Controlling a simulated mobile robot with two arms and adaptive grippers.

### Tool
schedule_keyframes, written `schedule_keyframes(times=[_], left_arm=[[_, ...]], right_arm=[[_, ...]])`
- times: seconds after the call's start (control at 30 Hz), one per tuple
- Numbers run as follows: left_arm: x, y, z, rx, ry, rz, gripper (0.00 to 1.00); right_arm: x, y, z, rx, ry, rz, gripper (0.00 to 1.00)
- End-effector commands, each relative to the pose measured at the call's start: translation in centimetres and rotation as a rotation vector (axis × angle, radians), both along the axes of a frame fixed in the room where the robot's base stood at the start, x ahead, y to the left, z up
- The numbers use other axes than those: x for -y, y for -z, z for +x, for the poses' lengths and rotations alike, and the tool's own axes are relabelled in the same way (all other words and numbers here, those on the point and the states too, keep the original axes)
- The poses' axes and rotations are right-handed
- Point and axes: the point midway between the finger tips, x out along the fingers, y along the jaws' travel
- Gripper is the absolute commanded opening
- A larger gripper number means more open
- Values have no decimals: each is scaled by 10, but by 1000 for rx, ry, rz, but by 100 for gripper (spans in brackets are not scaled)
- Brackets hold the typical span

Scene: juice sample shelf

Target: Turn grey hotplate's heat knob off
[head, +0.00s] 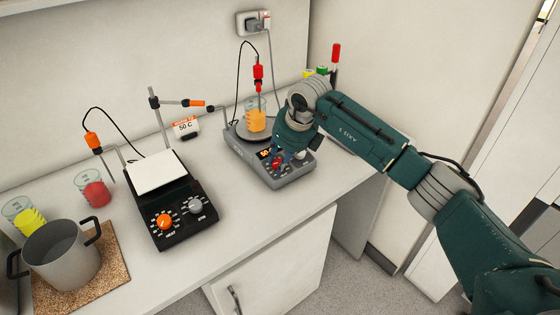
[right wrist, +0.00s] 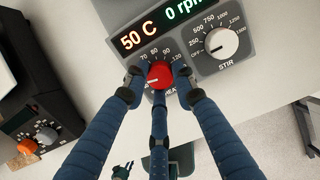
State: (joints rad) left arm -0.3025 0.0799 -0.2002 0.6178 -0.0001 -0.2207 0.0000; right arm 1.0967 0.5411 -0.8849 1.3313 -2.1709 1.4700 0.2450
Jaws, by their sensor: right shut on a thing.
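The grey hotplate (head: 240,146) stands on the counter below the wall socket, with a beaker of orange liquid (head: 256,119) on its plate. Its red heat knob (right wrist: 160,74) is between the fingers of my right gripper (right wrist: 159,86), which is shut on it. The knob's white mark points left; the exact scale value there is hidden by a finger. The display (right wrist: 155,28) reads 50 C and 0 rpm. In the head view my right gripper (head: 282,158) reaches down over the front panel and partly hides it. My left gripper is not in view.
The grey stir knob (right wrist: 221,42) sits right beside the heat knob, pointing at OFF. A black hotplate (head: 178,228) with an orange knob stands to the left. A red probe (head: 258,76) hangs into the orange beaker. A pot (head: 62,262) stands on a cork mat at far left.

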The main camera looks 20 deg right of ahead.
Motion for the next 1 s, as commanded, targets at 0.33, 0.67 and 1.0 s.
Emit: schedule_keyframes(times=[0.33, 0.67, 1.0], left_arm=[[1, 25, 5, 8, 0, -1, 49], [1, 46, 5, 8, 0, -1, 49], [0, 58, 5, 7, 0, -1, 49]], right_arm=[[2, 1, 2, 31, -217, -67, 0], [2, 0, 2, 64, -515, -158, 0], [2, -2, 3, 93, -782, -240, 0]])
